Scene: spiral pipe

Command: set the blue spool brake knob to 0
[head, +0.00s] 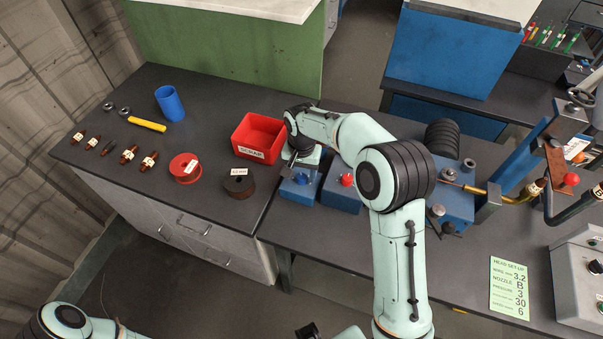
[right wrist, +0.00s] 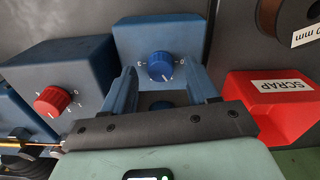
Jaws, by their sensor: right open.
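The blue spool brake knob (right wrist: 160,66) is on the front of a blue box (right wrist: 125,32). In the right wrist view its white pointer mark sits at its lower edge, and the small dial figures around it are too small to read surely. My right gripper (right wrist: 160,78) is open, with one blue-grey finger on each side below the knob; I cannot tell whether either touches it. In the head view the knob (head: 301,179) shows small beside my right gripper (head: 291,168).
A red knob (head: 347,180) on another blue box (head: 341,194) is close beside. A red scrap bin (head: 259,137) stands on the other side. Red (head: 185,168) and dark spools (head: 239,182) lie on the dark bench. A green setup card (head: 510,287) lies right.

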